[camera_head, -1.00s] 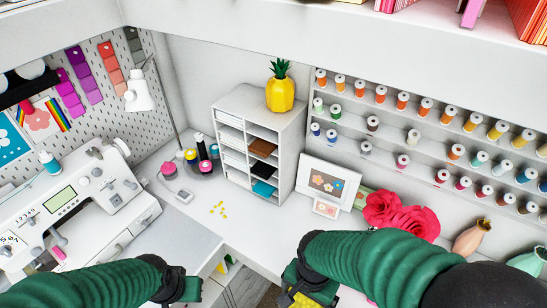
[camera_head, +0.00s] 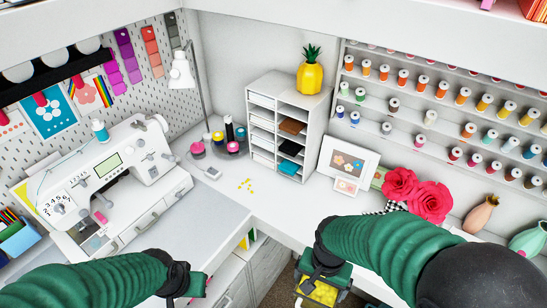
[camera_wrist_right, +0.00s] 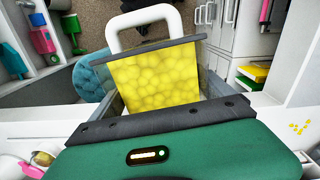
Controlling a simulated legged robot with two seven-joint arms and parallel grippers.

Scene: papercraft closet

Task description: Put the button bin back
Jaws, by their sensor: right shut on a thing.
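The button bin (camera_wrist_right: 155,78) is a yellow, see-through box packed with round shapes, with a dark rim and a white loop handle. In the right wrist view it sits directly in front of my right gripper, which is shut on it. In the head view my right gripper (camera_head: 322,282) is at the bottom, with the yellow bin (camera_head: 318,292) partly showing below it, in front of the desk edge. My left gripper (camera_head: 190,286) is at the bottom left; its fingers are too hidden to tell open or shut.
A white cubby shelf (camera_head: 276,125) with a pineapple ornament stands in the desk corner. Yellow buttons (camera_head: 246,184) lie loose on the desk. A sewing machine (camera_head: 110,165) is at left; pink flowers (camera_head: 415,193) and vases are at right.

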